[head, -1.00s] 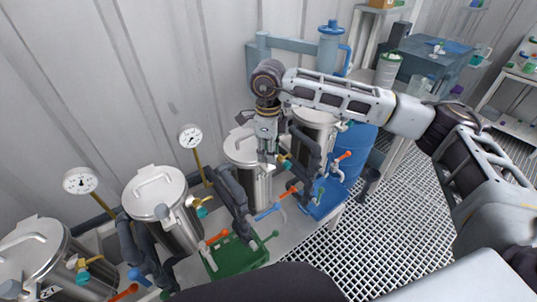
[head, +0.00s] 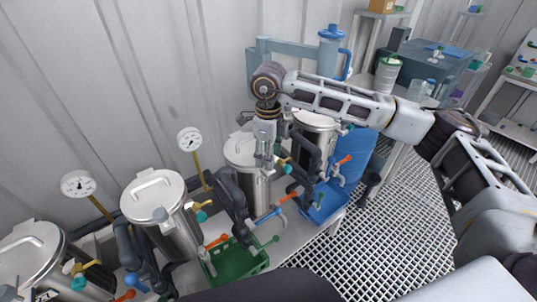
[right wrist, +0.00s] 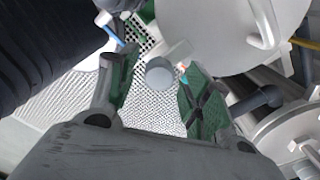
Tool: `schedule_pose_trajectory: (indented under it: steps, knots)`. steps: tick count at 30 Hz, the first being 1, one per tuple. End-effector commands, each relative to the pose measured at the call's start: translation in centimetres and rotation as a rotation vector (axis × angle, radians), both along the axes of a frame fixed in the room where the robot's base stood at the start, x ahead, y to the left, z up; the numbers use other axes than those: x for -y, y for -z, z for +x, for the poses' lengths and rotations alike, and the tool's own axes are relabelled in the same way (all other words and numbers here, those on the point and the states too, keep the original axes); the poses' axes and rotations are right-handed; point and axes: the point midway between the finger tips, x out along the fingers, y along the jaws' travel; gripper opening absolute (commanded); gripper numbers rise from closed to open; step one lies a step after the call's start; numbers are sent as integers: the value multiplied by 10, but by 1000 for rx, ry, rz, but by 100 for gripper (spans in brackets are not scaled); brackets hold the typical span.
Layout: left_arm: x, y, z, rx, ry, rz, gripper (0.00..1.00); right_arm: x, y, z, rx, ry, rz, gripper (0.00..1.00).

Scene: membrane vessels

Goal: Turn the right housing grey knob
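My right gripper (head: 264,160) points down at the front edge of the lid of the third steel vessel (head: 256,188) from the left. In the right wrist view, a round grey knob (right wrist: 160,73) lies between the two spread fingers of the right gripper (right wrist: 160,85). Clear gaps show on both sides of the knob, so the fingers are open and not seen to touch it. In the head view the gripper hides this knob. My left gripper is not in view.
Dark pipes and coloured valve handles stand close in front of the vessels. A green tray (head: 232,266) and a blue tray (head: 328,208) lie below them. Two gauges (head: 189,139) (head: 78,185) rise on thin stems behind. A fourth vessel (head: 314,150) stands just right of the gripper.

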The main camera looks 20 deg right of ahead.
Motion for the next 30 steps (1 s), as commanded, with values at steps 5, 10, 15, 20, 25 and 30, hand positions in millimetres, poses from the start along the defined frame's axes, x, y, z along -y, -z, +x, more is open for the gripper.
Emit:
schedule_pose_trajectory:
  steps: [5,10,15,20,25,30]
  knots:
    - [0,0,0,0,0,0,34,0,1,0,-1,-1,0,51]
    - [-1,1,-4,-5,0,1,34,0,0,-1,-2,-1,-1,51]
    - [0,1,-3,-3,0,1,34,0,-8,0,-1,-1,1,51]
    - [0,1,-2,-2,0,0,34,0,-24,0,-1,-1,-1,51]
    - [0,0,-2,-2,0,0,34,0,-48,0,0,-1,0,51]
    - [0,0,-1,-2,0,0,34,-1,-74,0,1,-2,1,51]
